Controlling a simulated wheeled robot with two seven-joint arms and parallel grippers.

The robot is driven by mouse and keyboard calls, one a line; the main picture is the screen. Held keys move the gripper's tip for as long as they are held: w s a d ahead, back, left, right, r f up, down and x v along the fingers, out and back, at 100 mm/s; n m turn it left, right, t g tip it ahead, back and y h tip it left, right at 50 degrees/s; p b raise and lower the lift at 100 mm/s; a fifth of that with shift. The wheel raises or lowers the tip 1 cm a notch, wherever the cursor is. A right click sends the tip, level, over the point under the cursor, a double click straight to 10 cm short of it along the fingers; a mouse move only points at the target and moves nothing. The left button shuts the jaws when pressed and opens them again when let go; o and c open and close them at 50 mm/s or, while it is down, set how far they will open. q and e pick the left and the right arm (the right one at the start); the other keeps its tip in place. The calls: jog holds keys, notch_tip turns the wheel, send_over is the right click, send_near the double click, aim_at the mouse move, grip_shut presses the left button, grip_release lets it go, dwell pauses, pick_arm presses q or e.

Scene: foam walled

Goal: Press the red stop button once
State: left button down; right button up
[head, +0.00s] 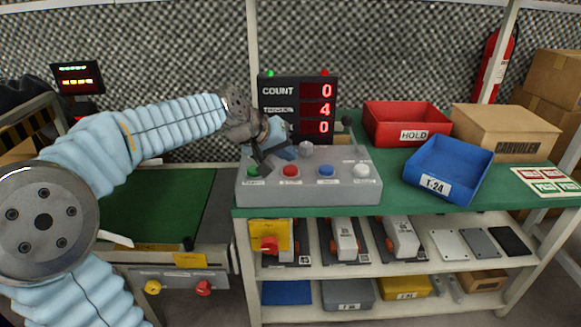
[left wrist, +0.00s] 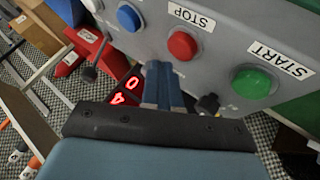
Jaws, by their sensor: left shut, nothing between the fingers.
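The red stop button (head: 291,170) is a round cap on the sloped face of a grey control box (head: 310,196), between a green and a blue button. In the left wrist view the red button (left wrist: 182,45) sits below the STOP label, and the green button (left wrist: 251,82) is by the START label. My left gripper (head: 284,153) is over the box, behind the button row. In the left wrist view its blue fingers (left wrist: 160,84) are together and empty, with their tips close to the red button. Whether they touch it, I cannot tell. My right gripper is not in view.
A blue button (head: 326,170) and a white button (head: 361,170) are also on the box. A COUNT display (head: 297,104) stands behind it. A red bin (head: 405,122), a blue bin (head: 443,168) and a carton (head: 508,130) stand to the right. A red knob (head: 268,244) is below the bench edge.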

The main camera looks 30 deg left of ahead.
aim_at(287, 170)
pick_arm(q)
jog(key=shift+r+p, duration=1.8)
jog(key=shift+r, duration=0.6)
jog(key=shift+f, duration=0.1)
